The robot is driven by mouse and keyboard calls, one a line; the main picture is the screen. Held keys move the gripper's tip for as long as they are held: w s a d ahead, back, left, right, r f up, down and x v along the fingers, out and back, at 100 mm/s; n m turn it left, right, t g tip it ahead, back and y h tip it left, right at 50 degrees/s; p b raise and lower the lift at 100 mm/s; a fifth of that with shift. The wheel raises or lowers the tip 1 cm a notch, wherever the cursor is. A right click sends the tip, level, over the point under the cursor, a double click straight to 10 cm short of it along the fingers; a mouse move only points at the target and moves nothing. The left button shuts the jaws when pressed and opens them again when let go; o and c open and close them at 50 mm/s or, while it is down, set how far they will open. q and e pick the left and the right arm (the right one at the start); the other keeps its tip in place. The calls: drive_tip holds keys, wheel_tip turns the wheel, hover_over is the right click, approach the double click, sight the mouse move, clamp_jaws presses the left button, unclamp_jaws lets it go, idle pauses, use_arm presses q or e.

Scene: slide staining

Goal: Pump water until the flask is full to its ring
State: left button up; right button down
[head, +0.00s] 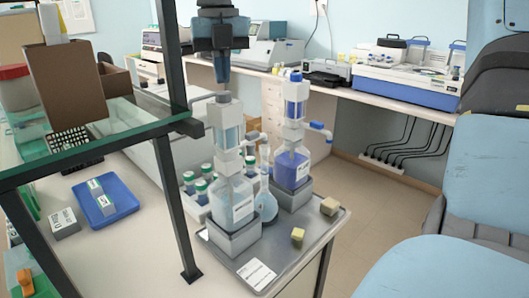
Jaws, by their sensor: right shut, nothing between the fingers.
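A dispenser bottle of clear, pale liquid (232,200) stands upright in a grey holder, with a white pump head (224,125) on top. A round glass flask (266,207) stands just right of it, partly hidden behind it. Pale blue liquid seems to be in the flask's bulb; its ring and exact level are too small to tell. A second dispenser with blue-violet liquid (291,170) stands behind and to the right. My right gripper (222,78) points down, shut and empty, just above the clear bottle's pump head; I cannot tell whether it touches. My left gripper is out of view.
A grey tray (262,250) carries both dispensers and two small yellowish blocks. Several green-capped bottles (200,180) stand behind. A glass shelf (95,140) with dark posts rises at left, close to the clear bottle. A blue tray (105,203) lies beneath it.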

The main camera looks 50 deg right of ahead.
sight(224, 92)
drive_tip(key=shift+f, duration=0.2)
drive_tip(key=shift+f+b, duration=1.6)
drive_tip(key=shift+f, duration=0.3)
drive_tip(key=shift+f+b, duration=0.75)
drive_tip(key=shift+f, duration=0.25)
drive_tip(key=shift+s+f, duration=0.1)
drive_tip(key=shift+r+p, duration=1.15)
drive_tip(key=shift+r, duration=0.9)
drive_tip(key=shift+r+p, duration=0.7)
drive_tip(key=shift+r, duration=0.4)
